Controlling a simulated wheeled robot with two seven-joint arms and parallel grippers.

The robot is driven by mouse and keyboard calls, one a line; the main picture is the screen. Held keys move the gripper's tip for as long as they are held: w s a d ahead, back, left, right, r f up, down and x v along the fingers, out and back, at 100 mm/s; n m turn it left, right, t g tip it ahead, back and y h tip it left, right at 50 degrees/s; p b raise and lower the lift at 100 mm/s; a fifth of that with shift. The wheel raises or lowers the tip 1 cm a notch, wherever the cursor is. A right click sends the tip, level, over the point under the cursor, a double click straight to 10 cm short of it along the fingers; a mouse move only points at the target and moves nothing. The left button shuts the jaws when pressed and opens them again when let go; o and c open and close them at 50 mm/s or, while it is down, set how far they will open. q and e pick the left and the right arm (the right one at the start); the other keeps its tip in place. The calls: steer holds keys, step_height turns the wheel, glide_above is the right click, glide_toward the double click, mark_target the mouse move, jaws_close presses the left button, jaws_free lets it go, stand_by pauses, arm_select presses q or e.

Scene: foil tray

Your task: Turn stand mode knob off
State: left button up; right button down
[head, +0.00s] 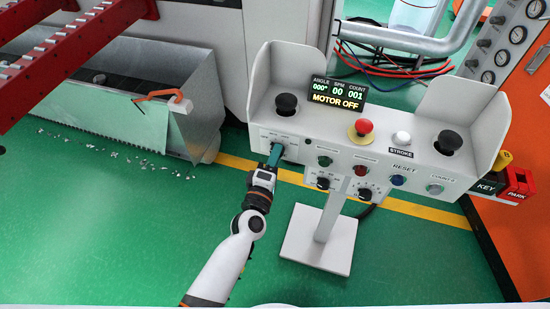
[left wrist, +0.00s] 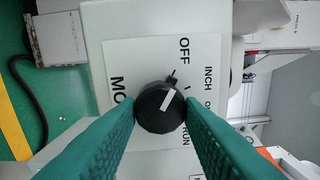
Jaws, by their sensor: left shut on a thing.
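The stand mode knob (left wrist: 161,108) is a round black knob with a white pointer on a white label plate (left wrist: 124,55) marked OFF, INCH and RUN. In the left wrist view the pointer slants up and right, between the tick near OFF and the tick near INCH. My left gripper (head: 275,155) is at the left end of the front panel of the control stand (head: 340,150). Its teal fingers (left wrist: 160,112) are closed on both sides of the knob. The fingers hide the knob in the head view. The display (head: 337,93) reads MOTOR OFF. My right gripper is not in view.
Black joysticks (head: 286,104) and (head: 448,142), a red emergency button (head: 361,130) and several other buttons sit on the stand. A grey metal bin (head: 205,110) stands at left, an orange cabinet (head: 515,225) at right. Green floor (head: 120,230) is clear at lower left.

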arm_select(q)
steer(key=shift+n, duration=0.3)
steer(key=o, duration=1)
steer(key=v, duration=1.2)
steer(key=shift+b, duration=0.3)
steer(key=shift+f, duration=0.15)
